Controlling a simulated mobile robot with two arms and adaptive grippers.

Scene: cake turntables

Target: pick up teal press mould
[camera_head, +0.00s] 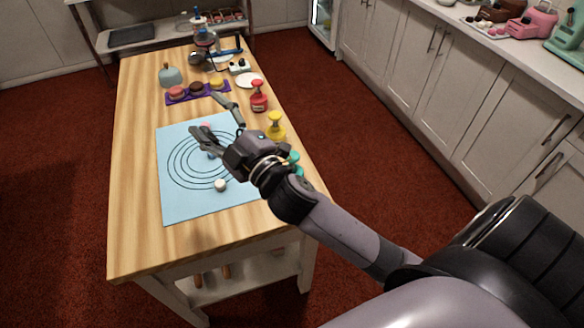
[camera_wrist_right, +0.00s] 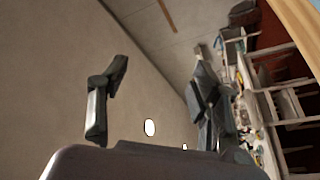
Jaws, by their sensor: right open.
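A pale teal mould-like piece with a small brown knob (camera_head: 170,76) stands at the far left of the wooden table, and I take it for the teal press mould. My right gripper (camera_head: 211,119) is open over the blue mat, nearer to me and to the right of that piece, and apart from it. The right wrist view shows its two fingers spread (camera_wrist_right: 158,78) with nothing between them. The mould cannot be made out in that view. My left gripper is not in view.
A purple tray (camera_head: 183,100) with round cakes lies just nearer than the mould. Red (camera_head: 258,97), yellow (camera_head: 276,130) and partly hidden teal (camera_head: 295,161) bottles line the right edge. The blue mat (camera_head: 180,205) holds a small white piece (camera_head: 220,185). The table's left side is clear.

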